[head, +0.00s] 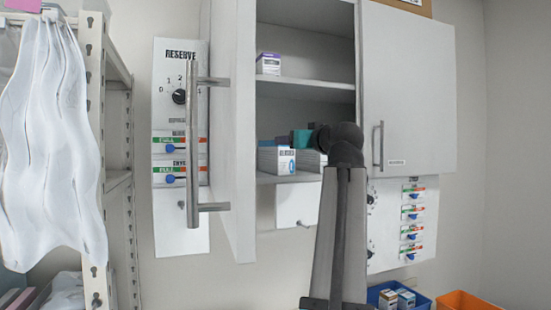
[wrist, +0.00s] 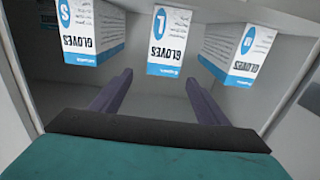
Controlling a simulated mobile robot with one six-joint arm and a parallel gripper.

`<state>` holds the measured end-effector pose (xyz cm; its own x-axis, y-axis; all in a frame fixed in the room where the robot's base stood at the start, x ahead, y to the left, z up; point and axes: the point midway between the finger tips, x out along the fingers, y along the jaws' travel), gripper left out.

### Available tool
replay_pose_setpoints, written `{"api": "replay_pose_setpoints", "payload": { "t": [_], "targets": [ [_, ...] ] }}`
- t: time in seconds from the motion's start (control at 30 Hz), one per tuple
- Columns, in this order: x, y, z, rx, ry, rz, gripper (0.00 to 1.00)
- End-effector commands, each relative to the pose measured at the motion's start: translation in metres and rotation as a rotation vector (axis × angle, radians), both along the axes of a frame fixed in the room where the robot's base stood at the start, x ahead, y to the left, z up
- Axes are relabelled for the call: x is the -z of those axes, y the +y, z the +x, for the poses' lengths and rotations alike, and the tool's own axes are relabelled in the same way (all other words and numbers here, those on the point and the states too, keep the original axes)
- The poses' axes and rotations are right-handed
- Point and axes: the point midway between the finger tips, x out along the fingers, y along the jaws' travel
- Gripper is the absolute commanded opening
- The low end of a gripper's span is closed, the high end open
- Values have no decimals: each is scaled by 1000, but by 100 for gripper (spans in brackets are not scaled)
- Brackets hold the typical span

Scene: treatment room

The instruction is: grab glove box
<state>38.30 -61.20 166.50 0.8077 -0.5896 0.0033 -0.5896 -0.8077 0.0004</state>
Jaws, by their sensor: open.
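Three white-and-blue glove boxes show in the wrist view, their print upside down: one marked S (wrist: 92,32) at left, one marked L (wrist: 167,40) in the middle, and one at right (wrist: 238,47) whose letter is hard to read. In the head view, a glove box (head: 275,160) stands on the cabinet's lower shelf, with another (head: 313,161) partly hidden by my arm. My gripper (wrist: 158,84) is open and empty. Its two fingers point toward the middle box, apart from it in the picture. In the head view the fingertips are hidden.
The wall cabinet's left door (head: 234,125) stands open beside my arm, with a long handle (head: 193,140). The right door (head: 408,90) is shut. A small box (head: 268,64) sits on the upper shelf. Below are a blue bin (head: 425,302) with boxes and an orange bin (head: 462,299).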

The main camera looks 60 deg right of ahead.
Motion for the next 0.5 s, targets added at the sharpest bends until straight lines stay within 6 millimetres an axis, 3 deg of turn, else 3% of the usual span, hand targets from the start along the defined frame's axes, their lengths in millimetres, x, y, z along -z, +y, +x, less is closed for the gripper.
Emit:
{"api": "replay_pose_setpoints", "payload": {
  "t": [0.27,0.5],
  "targets": [
    [0,-10,14,2,3,2,69],
    [-4,-27,38,1,3,3,69]
  ]
}}
